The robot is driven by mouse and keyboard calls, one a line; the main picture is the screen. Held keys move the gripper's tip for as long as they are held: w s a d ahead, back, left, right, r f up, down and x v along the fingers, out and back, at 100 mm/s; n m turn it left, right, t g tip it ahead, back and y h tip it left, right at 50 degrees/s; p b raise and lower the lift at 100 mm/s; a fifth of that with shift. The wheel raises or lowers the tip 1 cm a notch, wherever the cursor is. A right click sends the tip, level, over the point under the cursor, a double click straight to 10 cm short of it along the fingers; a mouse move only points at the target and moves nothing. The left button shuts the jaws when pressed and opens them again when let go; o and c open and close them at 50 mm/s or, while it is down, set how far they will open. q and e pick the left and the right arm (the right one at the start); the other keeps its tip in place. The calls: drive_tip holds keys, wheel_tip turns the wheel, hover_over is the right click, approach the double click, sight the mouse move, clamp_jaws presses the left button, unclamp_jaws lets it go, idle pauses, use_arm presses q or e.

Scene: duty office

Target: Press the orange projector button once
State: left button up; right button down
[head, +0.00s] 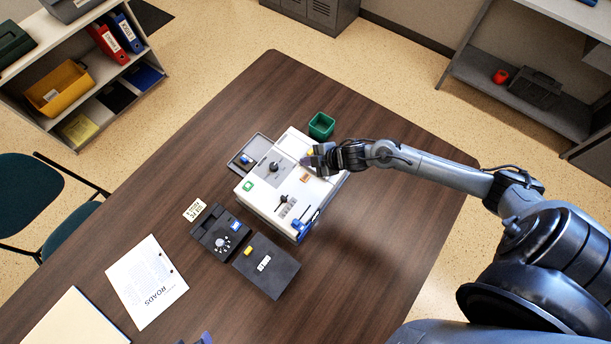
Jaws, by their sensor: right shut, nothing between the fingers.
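A white projector-like machine (262,205) stands on the brown table, with a grey panel, a dark knob (274,167), a green square (248,185) and a blue part at its front corner. An orange patch (306,178) shows on its top near the right side; I cannot tell whether it is the button or a label. My right gripper (313,159) is shut and empty over the machine's far right part, just beyond the orange patch. It covers some of the top there, beside a small yellow spot. Whether it touches is unclear. My left gripper does not show clearly.
A green bin (321,126) stands just behind the gripper. A grey tray (244,164) lies left of the machine. Two dark boxes (221,232) (270,276) sit in front. A paper (147,281) lies left. A blue-purple shape is cut off at the bottom edge. The table's right part is clear.

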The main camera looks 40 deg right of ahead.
drive_tip(key=f+b, duration=0.1)
drive_tip(key=b, duration=0.6)
hover_over(308, 178)
wheel_tip(308, 178, down, 6)
drive_tip(key=shift+f+b, duration=0.45)
drive_tip(key=shift+f, duration=0.45)
idle(0.4)
idle(0.7)
drive_tip(key=shift+f, duration=0.1)
drive_tip(key=shift+a+f, duration=0.1)
drive_tip(key=shift+f, duration=0.25)
